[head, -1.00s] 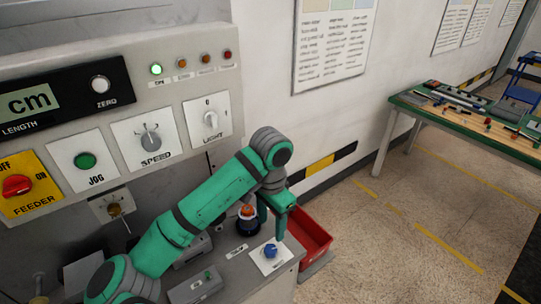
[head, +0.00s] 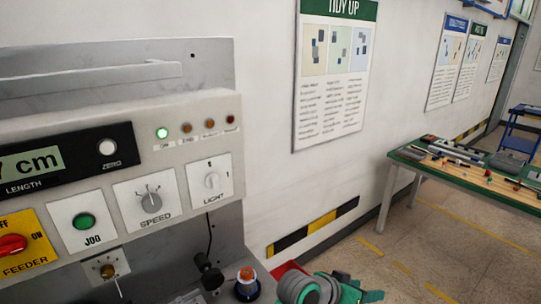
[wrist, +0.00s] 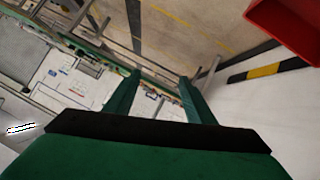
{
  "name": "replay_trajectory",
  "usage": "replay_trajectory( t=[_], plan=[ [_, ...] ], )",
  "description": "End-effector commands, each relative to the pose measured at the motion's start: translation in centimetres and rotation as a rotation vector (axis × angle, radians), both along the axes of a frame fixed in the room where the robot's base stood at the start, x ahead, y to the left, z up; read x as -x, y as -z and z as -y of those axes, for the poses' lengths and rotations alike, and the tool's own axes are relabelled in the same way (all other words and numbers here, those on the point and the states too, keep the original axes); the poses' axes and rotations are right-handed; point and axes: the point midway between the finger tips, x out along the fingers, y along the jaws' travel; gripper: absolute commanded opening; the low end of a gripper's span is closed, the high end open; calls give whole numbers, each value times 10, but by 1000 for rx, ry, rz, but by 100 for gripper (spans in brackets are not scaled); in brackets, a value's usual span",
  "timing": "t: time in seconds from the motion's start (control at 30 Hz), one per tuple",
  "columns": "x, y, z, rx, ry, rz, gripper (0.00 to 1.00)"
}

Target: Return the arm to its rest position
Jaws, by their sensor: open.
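My gripper (wrist: 159,77) shows in the wrist view with its two green fingers apart and nothing between them. Part of my arm (head: 310,289) shows at the bottom edge of the head view, a grey joint with green links. The rest of the arm and the gripper are outside or hidden in that view.
The control panel (head: 140,105) of a machine stands at left, with an orange-topped button (head: 247,273) low beside my arm. A red bin (wrist: 290,25) shows in the wrist view. A tool-covered bench (head: 398,155) stands at right, with open floor before it.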

Motion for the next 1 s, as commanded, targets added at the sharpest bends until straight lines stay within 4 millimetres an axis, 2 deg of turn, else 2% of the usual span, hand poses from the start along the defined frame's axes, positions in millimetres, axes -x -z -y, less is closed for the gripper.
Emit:
replay_trajectory(
  t=[0.03,0.2,0.47,0.77,1.0],
  plan=[
    [3,2,8,54,-25,3,49],
    [7,6,19,204,-134,26,49],
    [19,25,12,373,-330,49,49],
    [52,67,-23,462,-578,74,49],
    [98,107,-66,449,-769,104,49]
  ],
)
